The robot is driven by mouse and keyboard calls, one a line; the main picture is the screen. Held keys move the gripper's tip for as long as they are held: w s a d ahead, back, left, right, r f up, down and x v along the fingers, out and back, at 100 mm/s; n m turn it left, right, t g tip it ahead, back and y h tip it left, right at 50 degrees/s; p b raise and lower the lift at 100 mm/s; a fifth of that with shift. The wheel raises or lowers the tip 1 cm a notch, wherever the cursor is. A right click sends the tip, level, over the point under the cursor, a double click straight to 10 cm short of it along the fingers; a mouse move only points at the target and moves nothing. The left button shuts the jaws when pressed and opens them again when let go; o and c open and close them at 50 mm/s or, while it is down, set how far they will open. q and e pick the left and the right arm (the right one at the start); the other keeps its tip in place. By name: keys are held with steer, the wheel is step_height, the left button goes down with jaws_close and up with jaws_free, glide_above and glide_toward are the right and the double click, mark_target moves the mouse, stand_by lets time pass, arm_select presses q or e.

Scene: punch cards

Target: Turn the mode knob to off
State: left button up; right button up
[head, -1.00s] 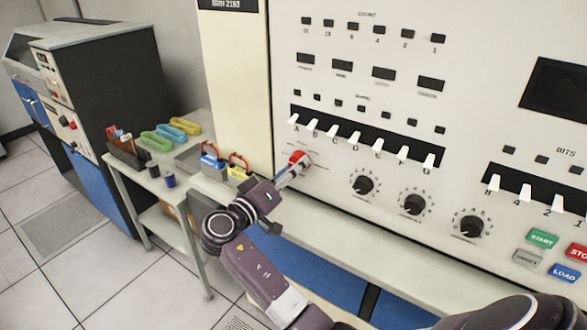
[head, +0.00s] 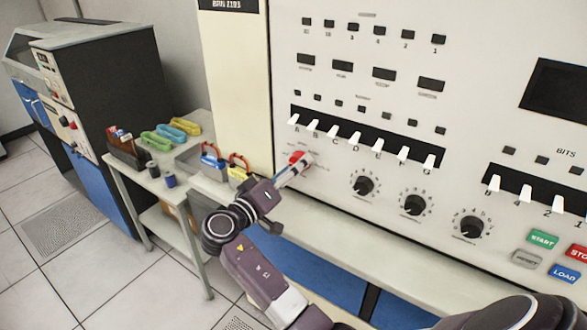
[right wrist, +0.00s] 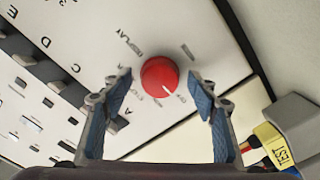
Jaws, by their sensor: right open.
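The mode knob (head: 296,157) is a round red knob on the white console panel, at the left below the lettered switches. It also shows in the right wrist view (right wrist: 159,76), with a white mark towards its lower right edge. Small labels ring it; one reads DISPLAY, and the others are too small to read surely. My right gripper (right wrist: 160,84) is open, with one blue-padded finger on each side of the knob and a gap visible on both sides. In the head view my right gripper (head: 298,168) partly covers the knob. My left gripper is not in view.
Three black dials (head: 414,204) sit right of the knob. White lettered switches (head: 357,138) run above it. A narrow ledge (head: 345,249) runs below the panel. A yellow TEST block (right wrist: 279,145) is close to the right finger. A side table (head: 133,167) stands left.

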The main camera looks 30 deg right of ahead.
steer(key=v, duration=0.7)
steer(key=shift+a, duration=0.3)
steer(key=shift+s+f, duration=0.1)
